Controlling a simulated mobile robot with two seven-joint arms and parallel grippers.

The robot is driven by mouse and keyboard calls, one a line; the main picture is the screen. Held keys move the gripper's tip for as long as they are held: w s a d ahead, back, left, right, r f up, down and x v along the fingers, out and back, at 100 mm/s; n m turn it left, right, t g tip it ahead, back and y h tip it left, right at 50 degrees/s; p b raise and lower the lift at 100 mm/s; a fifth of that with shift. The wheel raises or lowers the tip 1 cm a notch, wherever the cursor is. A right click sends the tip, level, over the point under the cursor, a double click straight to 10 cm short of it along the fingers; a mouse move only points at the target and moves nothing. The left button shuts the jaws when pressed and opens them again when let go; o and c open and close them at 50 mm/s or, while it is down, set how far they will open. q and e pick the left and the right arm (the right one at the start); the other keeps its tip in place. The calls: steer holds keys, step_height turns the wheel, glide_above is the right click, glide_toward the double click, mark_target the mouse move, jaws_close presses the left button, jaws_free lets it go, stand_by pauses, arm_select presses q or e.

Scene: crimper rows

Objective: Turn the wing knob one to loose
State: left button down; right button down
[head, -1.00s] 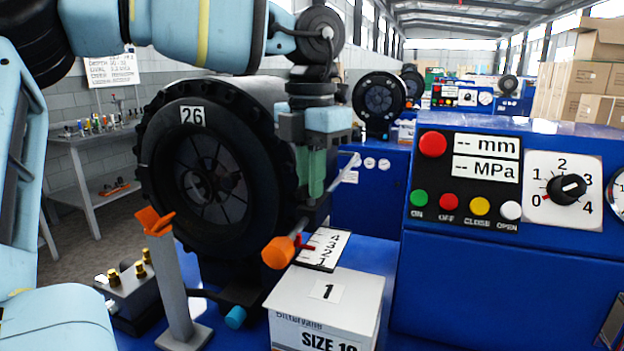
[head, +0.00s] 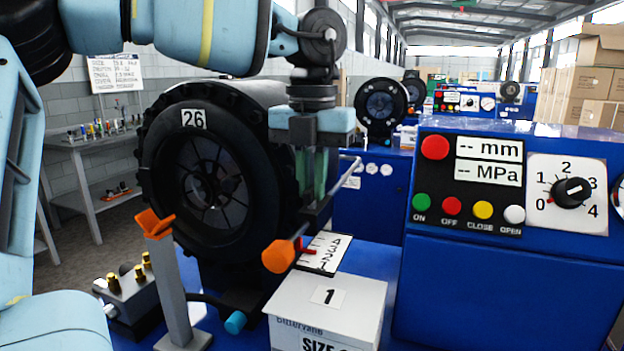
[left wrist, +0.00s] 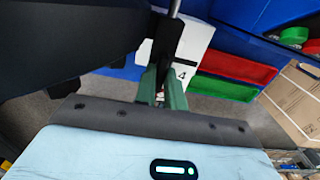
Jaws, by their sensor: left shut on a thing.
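My left gripper (head: 315,195) points down beside the right side of the big black crimper head (head: 205,175) marked 26. Its green fingers are shut on a small dark part (left wrist: 165,88), seen between them in the left wrist view; it is probably the wing knob, but its shape and setting are mostly hidden by the fingers. A thin grey rod with an orange end (head: 278,256) runs just below the gripper. My right gripper is out of view.
A white box (head: 328,305) labelled 1 stands in front of the scale. A grey post with an orange V-shaped top (head: 155,223) stands at front left. A blue control panel (head: 480,270) with buttons and a dial fills the right.

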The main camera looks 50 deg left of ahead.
mark_target(312, 186)
arm_select(q)
steer(key=c, duration=1.5)
jaws_free()
steer(key=shift+r+p, duration=0.3)
steer(key=shift+r, duration=3.65)
